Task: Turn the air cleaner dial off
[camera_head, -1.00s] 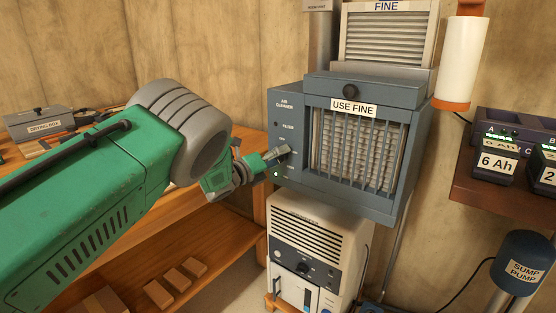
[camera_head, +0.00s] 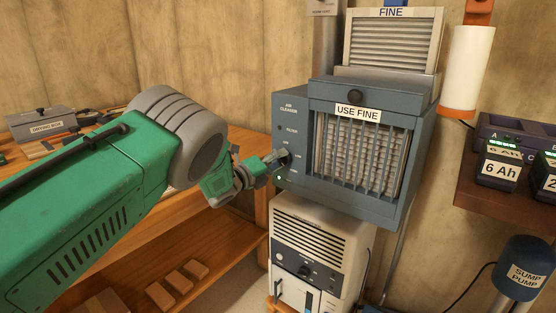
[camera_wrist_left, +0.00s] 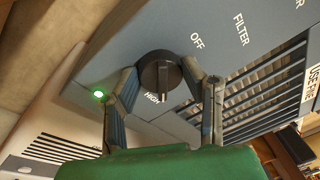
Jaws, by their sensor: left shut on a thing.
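The air cleaner (camera_head: 291,190) is a grey-blue box with a barred front and a "USE FINE" label. Its black round dial (camera_wrist_left: 160,72) shows in the left wrist view, between my fingers, with "OFF" up and to the right and "HIGH" just below. The dial's grip bar points down in that view, close to "HIGH". My left gripper (camera_head: 280,158) is shut on the dial, and it also shows in the left wrist view (camera_wrist_left: 168,80). In the head view the fingers largely hide the dial. A green lamp (camera_wrist_left: 98,95) is lit beside it. My right gripper is out of view.
A white appliance (camera_head: 318,245) stands below the air cleaner. A "FINE" filter (camera_head: 392,45) stands above it. A wooden bench (camera_head: 242,152) lies behind my left arm. A battery charger (camera_head: 518,128) and a "SUMP PUMP" unit (camera_head: 524,262) are at right.

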